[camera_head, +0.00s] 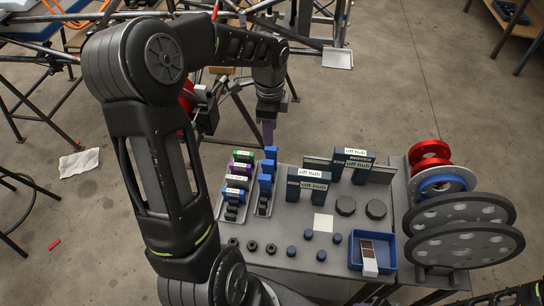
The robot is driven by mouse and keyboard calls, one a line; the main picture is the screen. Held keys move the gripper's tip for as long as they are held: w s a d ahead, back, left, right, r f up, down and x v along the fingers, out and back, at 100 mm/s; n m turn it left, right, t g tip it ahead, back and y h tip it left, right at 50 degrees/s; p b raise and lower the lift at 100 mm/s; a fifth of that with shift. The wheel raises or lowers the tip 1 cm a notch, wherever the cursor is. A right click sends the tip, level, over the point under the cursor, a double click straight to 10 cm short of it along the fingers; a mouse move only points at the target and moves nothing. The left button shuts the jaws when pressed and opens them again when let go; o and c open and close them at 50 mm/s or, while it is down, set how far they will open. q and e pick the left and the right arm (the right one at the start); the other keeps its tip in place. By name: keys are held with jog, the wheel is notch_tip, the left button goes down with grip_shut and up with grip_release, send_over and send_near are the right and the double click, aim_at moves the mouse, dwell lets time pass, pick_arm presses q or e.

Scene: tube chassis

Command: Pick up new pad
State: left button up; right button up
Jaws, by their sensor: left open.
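Several small blocks that may be pads stand in two narrow racks on the grey bench (296,218). The right rack holds blue blocks (266,168). Which one is the new pad, I cannot tell. My left gripper (268,142) points down just above and behind the blue blocks in the right rack. It is open, and its fingers are small in the picture; contact with a block cannot be made out. My right gripper is not in view.
Dark blocks labelled "off hub" (308,187) stand mid-bench. A blue bin (358,260) sits at the front right, beside large grey discs (460,245) and a red reel (430,152). Black and blue round parts line the front. A tube frame (385,40) stands behind the bench.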

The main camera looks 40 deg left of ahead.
aim_at(271, 148)
pick_arm(q)
jog(key=shift+f, duration=1.3)
notch_tip(271, 148, down, 5)
jog(key=shift+d+f, duration=0.1)
jog(key=shift+f, duration=0.05)
grip_shut()
dwell(0.4)
